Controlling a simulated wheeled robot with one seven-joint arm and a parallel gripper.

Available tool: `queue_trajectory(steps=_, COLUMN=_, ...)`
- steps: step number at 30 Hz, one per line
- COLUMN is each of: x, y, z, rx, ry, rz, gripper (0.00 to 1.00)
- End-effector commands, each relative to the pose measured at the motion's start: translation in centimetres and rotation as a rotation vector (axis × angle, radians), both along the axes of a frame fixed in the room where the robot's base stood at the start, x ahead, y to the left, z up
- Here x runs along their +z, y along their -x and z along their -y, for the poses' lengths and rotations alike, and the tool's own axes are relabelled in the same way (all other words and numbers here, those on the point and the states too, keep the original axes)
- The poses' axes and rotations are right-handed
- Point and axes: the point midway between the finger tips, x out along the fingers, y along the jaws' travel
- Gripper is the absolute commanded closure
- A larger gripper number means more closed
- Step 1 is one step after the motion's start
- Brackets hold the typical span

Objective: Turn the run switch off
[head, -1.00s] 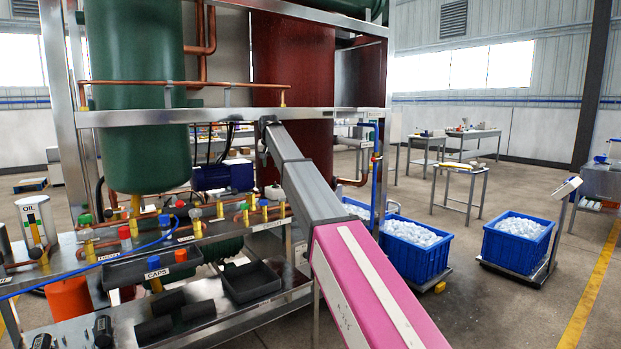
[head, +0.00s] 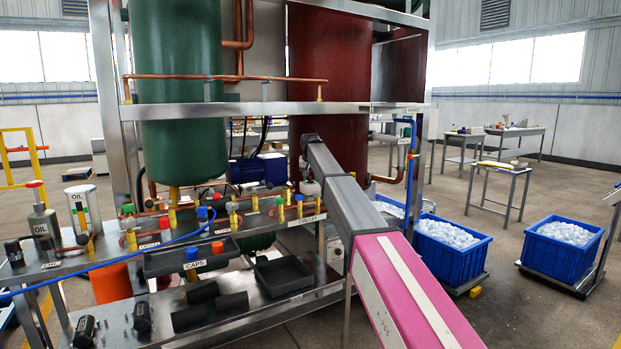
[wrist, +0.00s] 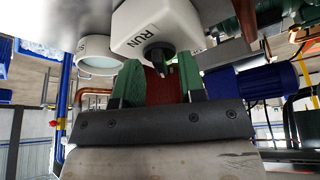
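The run switch is a white box (wrist: 150,22) lettered RUN at the top of the wrist view, with a dark knob (wrist: 158,56) on it. The picture shows this box upside down. My gripper (wrist: 159,72) has two green fingers, which stand apart with a gap between them. The knob appears at the tip end of that gap. I cannot tell whether either finger touches it. Dark red shows between the fingers, seemingly the tank behind.
A white round-faced fitting (wrist: 98,58) is close beside the switch. The machine has a green tank (head: 176,90), a red tank (head: 325,60), and a lower bench with black trays (head: 284,277). Blue ice crates (head: 563,256) stand at right.

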Motion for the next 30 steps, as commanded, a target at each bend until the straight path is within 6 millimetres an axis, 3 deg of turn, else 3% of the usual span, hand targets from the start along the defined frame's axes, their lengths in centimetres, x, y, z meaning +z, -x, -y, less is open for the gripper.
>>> queue_trajectory(steps=8, x=-0.2, y=-0.07, z=0.0, rx=0.0, ry=0.0, rz=0.0, gripper=0.63)
queue_trajectory(steps=9, x=-0.2, y=-0.07, z=0.0, rx=0.0, ry=0.0, rz=0.0, gripper=0.66)
queue_trajectory(steps=12, x=-0.19, y=-0.07, z=0.0, rx=0.0, ry=0.0, rz=0.0, gripper=0.99)
queue_trajectory(steps=13, x=-0.19, y=-0.06, z=0.0, rx=0.0, ry=0.0, rz=0.0, gripper=1.0)
queue_trajectory(steps=23, x=-0.22, y=-0.07, z=0.03, rx=0.017, ry=0.0, rz=-0.001, gripper=1.0)
queue_trajectory(steps=30, x=-0.23, y=-0.07, z=0.15, rx=0.124, ry=0.001, rz=-0.001, gripper=1.0)
